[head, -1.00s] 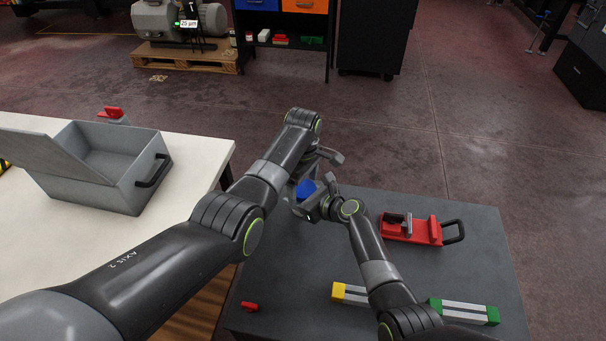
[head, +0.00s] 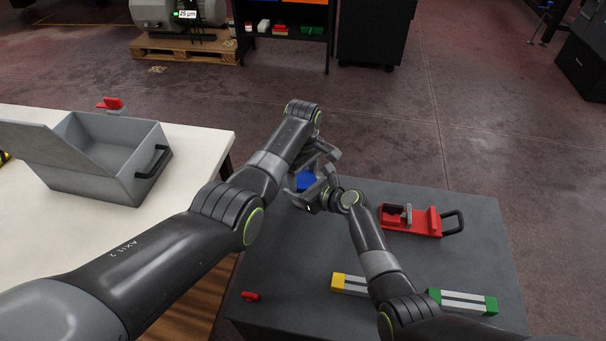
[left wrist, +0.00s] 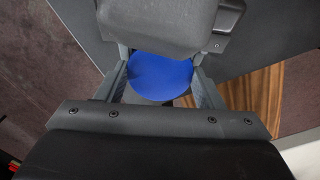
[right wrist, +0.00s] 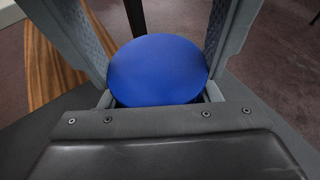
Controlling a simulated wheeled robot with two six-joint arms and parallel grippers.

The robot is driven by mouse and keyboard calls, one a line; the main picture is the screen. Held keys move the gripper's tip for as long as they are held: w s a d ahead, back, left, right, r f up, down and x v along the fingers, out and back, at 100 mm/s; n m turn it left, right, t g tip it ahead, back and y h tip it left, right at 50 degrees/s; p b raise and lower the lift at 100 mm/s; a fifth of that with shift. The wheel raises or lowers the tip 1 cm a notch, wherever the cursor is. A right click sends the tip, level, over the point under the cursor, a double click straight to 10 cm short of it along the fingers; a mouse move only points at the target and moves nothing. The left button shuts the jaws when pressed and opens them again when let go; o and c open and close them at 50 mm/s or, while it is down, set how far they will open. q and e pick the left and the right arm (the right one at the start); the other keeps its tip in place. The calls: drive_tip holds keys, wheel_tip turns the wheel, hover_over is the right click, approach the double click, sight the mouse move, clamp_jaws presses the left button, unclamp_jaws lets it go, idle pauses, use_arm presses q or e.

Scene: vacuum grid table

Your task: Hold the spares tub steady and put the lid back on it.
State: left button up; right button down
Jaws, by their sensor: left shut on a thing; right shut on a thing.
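A blue round piece (head: 306,181) shows between my two grippers in the head view, above the dark table. Its flat round face also shows in the left wrist view (left wrist: 160,76) and in the right wrist view (right wrist: 158,70). My left gripper (head: 328,160) reaches in from the far side, its fingers on either side of the blue. My right gripper (head: 313,197) faces it from the near side, also closed around blue. I take the left to hold the spares tub and the right its lid, but the grippers hide the seam and I cannot tell whether they touch.
A red fixture with a black handle (head: 412,220) stands on the dark table (head: 460,260). A yellow-ended bar (head: 349,284), a green-ended bar (head: 463,301) and a small red piece (head: 250,296) lie nearer. An open grey box (head: 140,187) stands on the white table at left.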

use_arm(q)
drive_tip(key=shift+m, duration=0.9)
drive_tip(key=o, duration=1.1)
drive_tip(key=shift+r, duration=2.25)
drive_tip(key=shift+c, duration=0.4)
